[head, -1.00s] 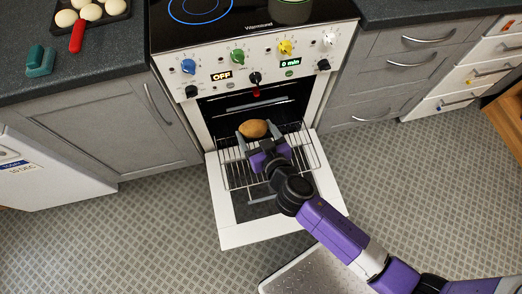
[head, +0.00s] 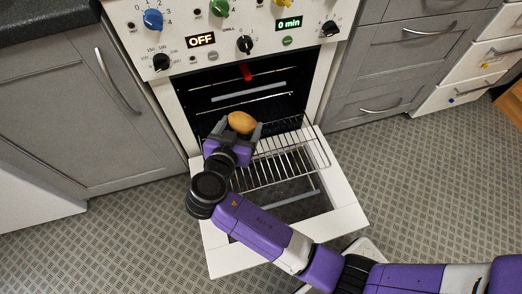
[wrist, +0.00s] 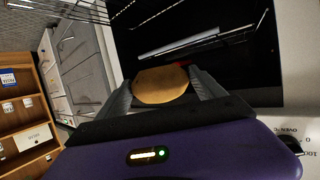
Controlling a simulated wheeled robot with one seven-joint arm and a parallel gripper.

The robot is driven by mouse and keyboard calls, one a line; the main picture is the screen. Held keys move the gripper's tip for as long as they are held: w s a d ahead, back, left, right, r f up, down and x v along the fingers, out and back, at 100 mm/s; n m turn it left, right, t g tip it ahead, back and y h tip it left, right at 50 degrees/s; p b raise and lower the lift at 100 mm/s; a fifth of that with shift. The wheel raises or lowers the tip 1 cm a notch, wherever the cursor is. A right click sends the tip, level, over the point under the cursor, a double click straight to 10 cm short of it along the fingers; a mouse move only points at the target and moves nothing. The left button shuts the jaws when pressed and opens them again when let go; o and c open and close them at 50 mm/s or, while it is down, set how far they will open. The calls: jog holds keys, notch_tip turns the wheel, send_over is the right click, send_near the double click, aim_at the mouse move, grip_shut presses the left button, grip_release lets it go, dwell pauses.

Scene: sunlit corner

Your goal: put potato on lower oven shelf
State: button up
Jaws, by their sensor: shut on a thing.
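The potato (head: 241,122) is brown and oval. My gripper (head: 240,128) is shut on it at the mouth of the oven, left of the middle. In the wrist view the potato (wrist: 160,85) sits between the two grey fingers. The oven door (head: 345,219) is folded down flat. A wire shelf (head: 282,160) is pulled out over the door, to the right of and below my gripper. The oven inside (head: 225,90) is dark, and shelf rails show faintly. My gripper and arm hide the left part of the shelf.
The oven's control panel (head: 222,36) with its knobs is just above the opening. A grey cupboard (head: 60,120) stands to the left and grey drawers (head: 375,95) to the right. The patterned floor (head: 435,180) is clear on the right.

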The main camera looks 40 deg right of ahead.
jog(key=shift+f+b, duration=0.35)
jog(key=shift+f, duration=0.25)
notch_tip(320, 180, down, 19)
jog(key=b, duration=0.6)
jog(key=shift+b, duration=0.3)
jog(key=shift+f, duration=0.2)
jog(key=o, duration=1.5)
jog(key=shift+o, duration=0.2)
jog(key=shift+r, duration=0.1)
jog(key=shift+r, duration=0.1)
jog(key=shift+s+a+r, duration=0.15)
jog(key=p+v, duration=0.2)
jog(key=v, duration=0.9)
jog(key=shift+s+a+p, duration=0.1)
jog(key=shift+a+p, duration=0.2)
jog(key=shift+p, duration=0.1)
